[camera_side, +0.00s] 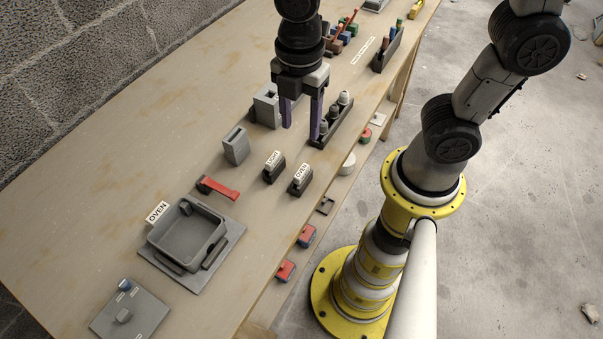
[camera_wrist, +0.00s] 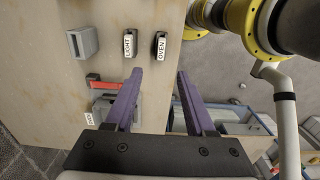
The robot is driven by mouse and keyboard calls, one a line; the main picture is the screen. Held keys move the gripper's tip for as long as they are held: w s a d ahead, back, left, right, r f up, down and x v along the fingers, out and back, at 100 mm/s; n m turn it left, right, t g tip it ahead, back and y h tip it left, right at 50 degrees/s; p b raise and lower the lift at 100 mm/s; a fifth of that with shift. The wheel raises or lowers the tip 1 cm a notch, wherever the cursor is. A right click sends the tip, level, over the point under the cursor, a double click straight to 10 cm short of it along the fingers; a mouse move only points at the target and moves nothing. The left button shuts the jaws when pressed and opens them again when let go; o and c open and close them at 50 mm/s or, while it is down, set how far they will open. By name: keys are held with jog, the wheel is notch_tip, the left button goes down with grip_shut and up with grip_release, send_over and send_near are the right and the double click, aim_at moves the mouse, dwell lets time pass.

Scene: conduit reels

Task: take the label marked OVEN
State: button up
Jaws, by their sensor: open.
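The white label marked OVEN (camera_side: 301,173) stands in a small dark holder on the table. It also shows in the wrist view (camera_wrist: 161,46). Beside it, in a like holder, is a label marked LIGHT (camera_side: 273,158), also in the wrist view (camera_wrist: 128,45). A second white plate reading OVEN (camera_side: 157,212) stands at the back of a grey square box (camera_side: 187,233). My gripper (camera_side: 301,127) has two purple fingers, apart and empty, pointing down above the table, farther along it than both labels. In the wrist view, the OVEN label lies beyond the fingertips (camera_wrist: 159,74).
A grey slotted block (camera_side: 236,146) and a red-handled part (camera_side: 218,188) stand near the labels. A dark rack with grey pegs (camera_side: 333,120) is beside my gripper. A grey panel with knobs (camera_side: 131,308) lies at the near end. The table's left side is clear.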

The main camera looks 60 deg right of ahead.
aim_at(302, 171)
notch_tip(302, 171, down, 13)
jog(key=shift+s+f, duration=0.1)
jog(key=shift+s, duration=0.05)
dwell(0.4)
grip_shut()
dwell(0.3)
